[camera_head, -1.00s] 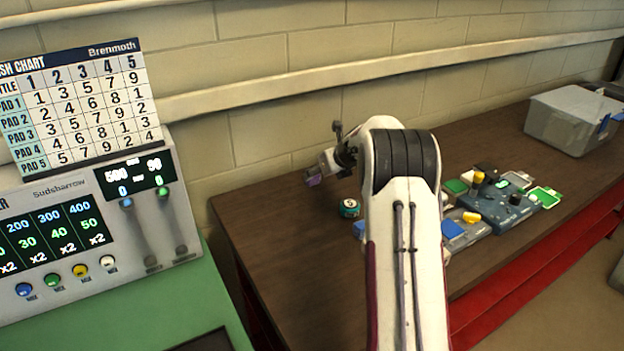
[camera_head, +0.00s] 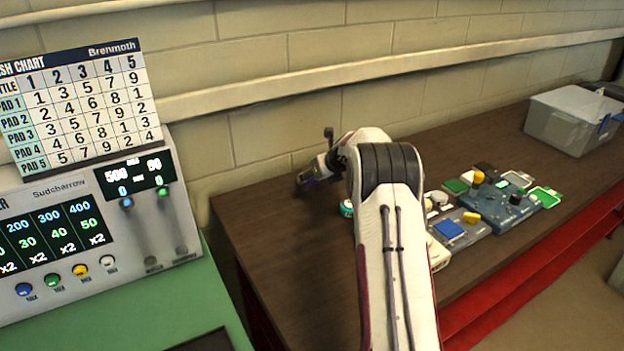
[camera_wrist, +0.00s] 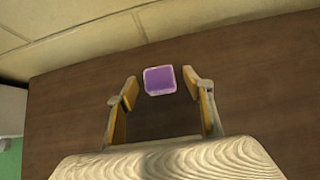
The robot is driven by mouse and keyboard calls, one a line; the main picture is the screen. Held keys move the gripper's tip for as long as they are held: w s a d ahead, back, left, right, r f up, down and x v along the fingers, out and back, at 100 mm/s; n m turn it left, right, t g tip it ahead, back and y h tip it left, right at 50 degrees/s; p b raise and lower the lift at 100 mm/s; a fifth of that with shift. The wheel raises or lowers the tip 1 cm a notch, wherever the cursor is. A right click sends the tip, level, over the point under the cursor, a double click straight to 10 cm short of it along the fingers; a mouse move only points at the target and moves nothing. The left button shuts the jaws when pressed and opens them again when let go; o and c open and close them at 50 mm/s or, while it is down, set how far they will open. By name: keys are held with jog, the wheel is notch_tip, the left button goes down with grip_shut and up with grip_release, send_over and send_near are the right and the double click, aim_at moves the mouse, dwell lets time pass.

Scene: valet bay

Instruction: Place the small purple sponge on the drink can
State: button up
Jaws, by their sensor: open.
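The small purple sponge (camera_wrist: 159,80) shows in the wrist view, between and slightly beyond my fingertips, with the dark bench top around it. I cannot tell whether it touches the bench. My gripper (camera_head: 304,183) is open, low over the left part of the bench near the wall. In the wrist view both fingers (camera_wrist: 160,92) are spread, with a visible gap on each side of the sponge. The drink can (camera_head: 346,208), green with a pale top, stands on the bench to the right of my gripper, partly hidden by my arm.
Right of my arm are a blue pad on a grey tray (camera_head: 470,238), a blue-grey unit with knobs (camera_head: 493,207) and green pads. A grey lidded bin (camera_head: 567,120) stands farther right. The block wall (camera_head: 270,125) is close behind my gripper. A control console (camera_head: 95,220) is at left.

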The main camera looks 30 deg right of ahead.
jog(key=shift+w+f, duration=0.3)
jog(key=shift+f, duration=0.05)
dwell(0.3)
jog(key=c, duration=0.9)
jog(key=shift+c, duration=0.2)
jog(key=shift+r, duration=0.15)
jog(key=shift+s+r, duration=0.25)
jog(key=shift+r, duration=0.15)
notch_tip(320, 180, up, 6)
jog(key=shift+r, duration=0.1)
jog(key=s, duration=1.9)
jog(key=shift+s, duration=0.25)
